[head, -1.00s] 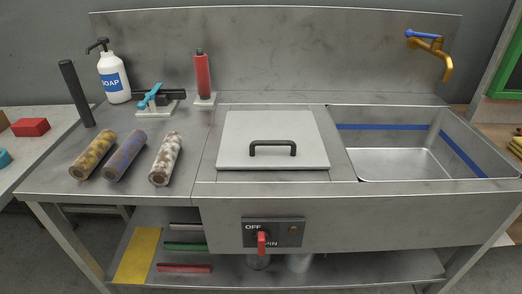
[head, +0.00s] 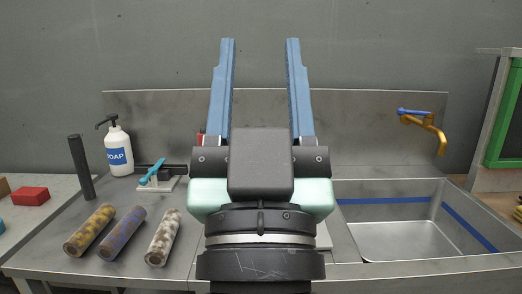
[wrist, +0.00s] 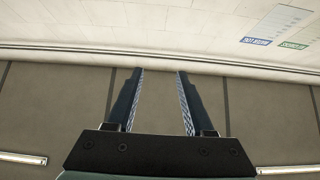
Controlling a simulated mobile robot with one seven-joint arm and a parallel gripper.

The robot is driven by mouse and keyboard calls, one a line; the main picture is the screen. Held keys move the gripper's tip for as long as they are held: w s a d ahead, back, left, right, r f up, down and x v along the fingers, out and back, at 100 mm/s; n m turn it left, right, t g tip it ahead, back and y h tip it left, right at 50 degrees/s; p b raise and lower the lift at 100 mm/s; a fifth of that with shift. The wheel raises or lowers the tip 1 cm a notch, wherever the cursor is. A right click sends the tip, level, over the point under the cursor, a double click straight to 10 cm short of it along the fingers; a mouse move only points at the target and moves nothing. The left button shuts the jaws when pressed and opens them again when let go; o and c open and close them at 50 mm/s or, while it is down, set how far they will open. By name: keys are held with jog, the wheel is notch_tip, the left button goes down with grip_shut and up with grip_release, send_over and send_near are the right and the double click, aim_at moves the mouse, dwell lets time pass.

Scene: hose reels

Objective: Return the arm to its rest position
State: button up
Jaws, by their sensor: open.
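My gripper (head: 261,90) is raised in the middle of the head view with its two blue fingers pointing up. The fingers are apart and nothing is between them. My wrist and gripper body hide most of the lidded middle part of the steel bench (head: 185,225) and nearly all of the red bottle.
A sink (head: 400,240) with a brass tap (head: 428,125) is at right. A red block (head: 30,196) lies far left.

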jog(key=s+r+p, duration=0.2)
jog(key=r+p, duration=0.9)
jog(key=r, duration=0.2)
jog(key=s+r+t+p, duration=0.1)
jog(key=r+p, duration=1)
jog(key=r, duration=0.2)
jog(key=shift+s+r, duration=0.25)
jog(key=shift+s, duration=0.1)
